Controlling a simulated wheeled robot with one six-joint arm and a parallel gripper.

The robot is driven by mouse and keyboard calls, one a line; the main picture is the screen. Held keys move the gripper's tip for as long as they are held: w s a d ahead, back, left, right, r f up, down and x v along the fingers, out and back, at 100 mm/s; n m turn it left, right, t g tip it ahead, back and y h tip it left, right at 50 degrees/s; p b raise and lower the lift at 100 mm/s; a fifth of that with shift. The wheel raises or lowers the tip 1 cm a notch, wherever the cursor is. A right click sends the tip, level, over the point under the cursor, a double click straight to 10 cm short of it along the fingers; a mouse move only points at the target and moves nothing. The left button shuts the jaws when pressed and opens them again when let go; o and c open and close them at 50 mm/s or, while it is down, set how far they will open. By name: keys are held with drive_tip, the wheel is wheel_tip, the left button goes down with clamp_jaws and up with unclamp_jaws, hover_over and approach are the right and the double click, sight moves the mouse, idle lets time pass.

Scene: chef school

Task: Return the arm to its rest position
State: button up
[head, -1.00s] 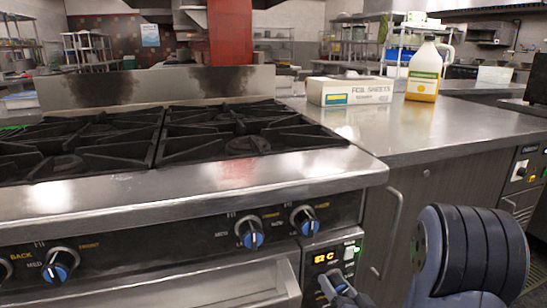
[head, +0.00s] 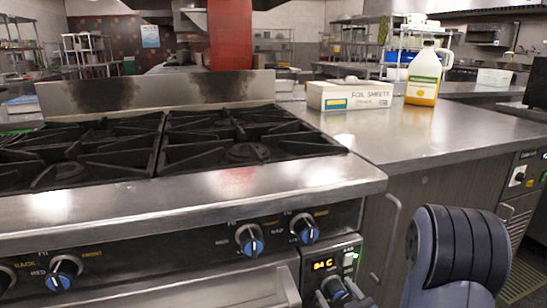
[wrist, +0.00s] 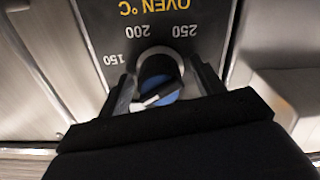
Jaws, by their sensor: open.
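My gripper (wrist: 161,76) is open, with one dark finger on each side of the oven knob (wrist: 160,72) in the wrist view. I cannot tell whether the fingers touch it. The knob is black and blue with a white pointer, under an upside-down "OVEN °C" scale with 150, 200 and 250 marks. In the head view the oven knob (head: 333,288) sits low on the stove front, below a lit display (head: 323,264) that seems to read 94 C. My arm (head: 462,250) shows at the lower right; the gripper there is mostly cut off by the bottom edge.
The stove (head: 190,195) has black burner grates and several blue-capped knobs along its front. A steel counter (head: 400,140) to the right holds a foil sheets box (head: 350,95) and a jug of yellow liquid (head: 424,78). A vertical handle (head: 389,235) sticks out below the counter.

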sight(341, 299)
drive_tip(key=shift+n, duration=0.3)
drive_tip(key=shift+v, duration=1.55)
